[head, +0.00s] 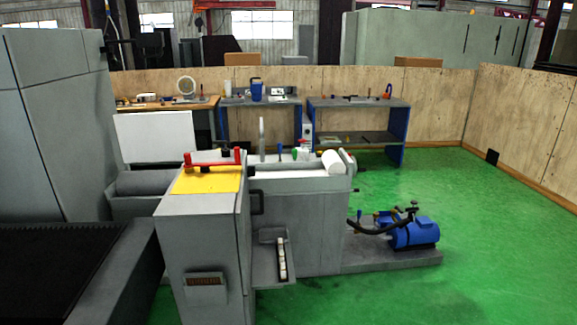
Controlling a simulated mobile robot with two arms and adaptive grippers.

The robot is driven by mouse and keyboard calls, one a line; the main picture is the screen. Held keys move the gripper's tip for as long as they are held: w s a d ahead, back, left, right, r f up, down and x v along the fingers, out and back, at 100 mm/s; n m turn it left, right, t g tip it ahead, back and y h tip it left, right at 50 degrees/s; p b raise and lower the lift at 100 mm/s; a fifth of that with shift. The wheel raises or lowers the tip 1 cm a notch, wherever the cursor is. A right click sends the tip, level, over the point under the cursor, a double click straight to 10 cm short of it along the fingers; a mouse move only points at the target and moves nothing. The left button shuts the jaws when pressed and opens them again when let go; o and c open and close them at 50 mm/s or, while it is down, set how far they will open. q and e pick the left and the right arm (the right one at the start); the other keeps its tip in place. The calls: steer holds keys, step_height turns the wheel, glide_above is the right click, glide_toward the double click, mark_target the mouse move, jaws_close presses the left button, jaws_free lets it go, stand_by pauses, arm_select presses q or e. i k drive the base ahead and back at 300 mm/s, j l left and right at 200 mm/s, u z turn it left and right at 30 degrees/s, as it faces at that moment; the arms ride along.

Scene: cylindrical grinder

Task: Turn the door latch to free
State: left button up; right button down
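A grey cabinet (200,240) stands in the near middle of the head view. A small black handle-like part (257,202) sits on its right side, near the top. A red bar with upright ends (213,162) lies across the cabinet's top behind a yellow plate (207,181). I cannot tell for sure which part is the door latch, or how it is turned. Neither of my grippers shows in the head view.
A grey tank (305,220) joins the cabinet's right side, with a white roll (333,162) on top. A blue motor pump (414,232) stands to the right. Benches (357,104) line the wooden wall behind. Green floor (480,270) is clear at the right.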

mark_target(251, 169)
steer(key=i+l+u, duration=0.45)
steer(key=l, duration=0.25)
steer(key=i+l+u, duration=0.2)
steer(key=l, duration=0.2)
steer(key=i+l+u, duration=0.2)
steer(key=l, duration=0.2)
steer(key=i+l+u, duration=0.15)
steer(key=i, duration=0.3)
steer(key=i+l+u, duration=0.15)
steer(key=i, duration=0.35)
steer(key=i+l+u, duration=0.15)
steer(key=i+l, duration=0.15)
steer(key=i, duration=0.15)
